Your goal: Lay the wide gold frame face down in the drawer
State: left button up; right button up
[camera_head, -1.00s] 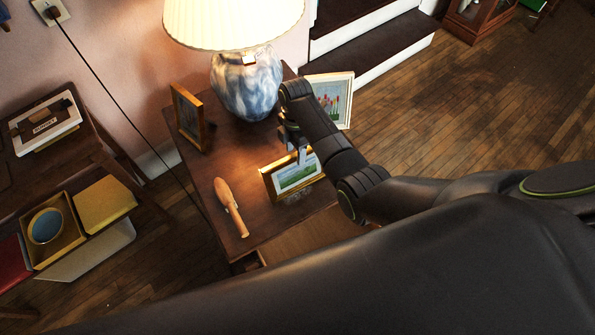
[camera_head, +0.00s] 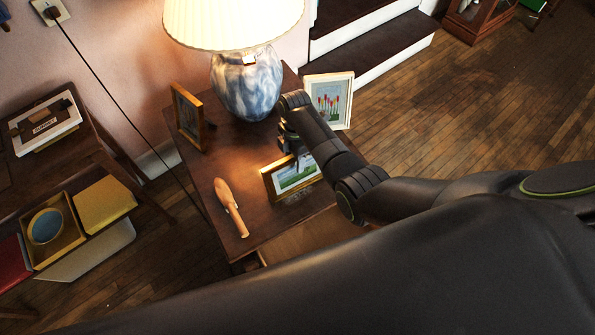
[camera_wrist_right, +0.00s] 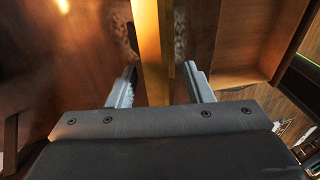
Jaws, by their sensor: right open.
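The wide gold frame (camera_head: 267,187) stands on the small wooden table, near its front edge, with a green landscape picture facing me. My right gripper (camera_head: 297,156) is at its top edge. In the right wrist view, the open fingers of the right gripper (camera_wrist_right: 160,75) lie on either side of the gold frame's edge (camera_wrist_right: 151,45), with gaps visible. The drawer (camera_head: 312,234) is pulled open below the table's front, partly hidden by my arm; its inside also shows in the right wrist view (camera_wrist_right: 243,45). My left gripper is not in view.
On the table (camera_head: 215,165) are a blue-and-white lamp (camera_head: 247,85), a gold frame (camera_head: 187,117) at the left, a white frame (camera_head: 343,80) behind my arm, and a wooden-handled object (camera_head: 230,207). A shelf unit (camera_head: 95,150) stands at the left. The floor at the right is clear.

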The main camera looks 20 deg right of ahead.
grip_shut()
dwell(0.3)
dwell(0.5)
notch_tip(320, 180, up, 11)
jog(key=shift+f+p, duration=0.2)
jog(key=shift+p, duration=0.2)
jog(key=c, duration=0.8)
grip_release()
grip_shut()
jog(key=shift+w, duration=0.1)
